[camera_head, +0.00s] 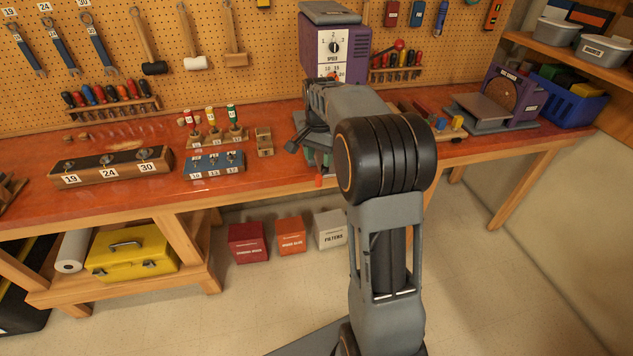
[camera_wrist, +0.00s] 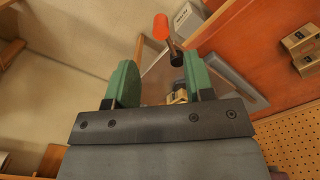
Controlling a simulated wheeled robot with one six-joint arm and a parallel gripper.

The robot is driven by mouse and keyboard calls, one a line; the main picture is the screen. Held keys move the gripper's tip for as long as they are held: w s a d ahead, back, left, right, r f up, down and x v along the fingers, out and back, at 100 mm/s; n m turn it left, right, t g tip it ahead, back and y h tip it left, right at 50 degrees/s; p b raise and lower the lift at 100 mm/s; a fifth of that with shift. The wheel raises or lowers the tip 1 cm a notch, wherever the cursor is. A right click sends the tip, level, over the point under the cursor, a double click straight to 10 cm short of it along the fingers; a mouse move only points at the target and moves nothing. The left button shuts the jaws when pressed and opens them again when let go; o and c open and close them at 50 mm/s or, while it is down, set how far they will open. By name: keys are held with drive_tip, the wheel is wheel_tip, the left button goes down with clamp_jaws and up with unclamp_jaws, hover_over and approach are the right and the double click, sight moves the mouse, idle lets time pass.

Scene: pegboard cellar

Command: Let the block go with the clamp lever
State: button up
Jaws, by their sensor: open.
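My gripper (camera_wrist: 159,62) is open, its two green fingers wide apart in the wrist view, with nothing gripped between them. A lever with an orange-red handle (camera_wrist: 161,27) and a dark stem stands just beyond the fingertips, nearer the right finger. The orange handle also shows below the bench's front edge in the head view (camera_head: 319,181). A small tan block (camera_wrist: 178,97) shows partly between the fingers, beside the right one; the finger and palm hide much of it. A grey plate (camera_wrist: 235,82) lies behind the right finger. In the head view my arm hides most of the clamp area.
The purple machine (camera_head: 334,50) with a speed dial stands behind my arm on the red bench (camera_head: 110,190). A wooden block (camera_head: 264,142), a blue holder (camera_head: 214,165) and a numbered rack (camera_head: 110,166) stand left. A purple sander (camera_head: 508,95) stands right. Boxes (camera_head: 248,243) sit below on the floor.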

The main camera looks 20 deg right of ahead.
sight(318, 182)
wheel_tip(318, 182, down, 10)
drive_tip(key=shift+p, duration=0.35)
drive_tip(key=shift+c, duration=0.3)
clamp_jaws()
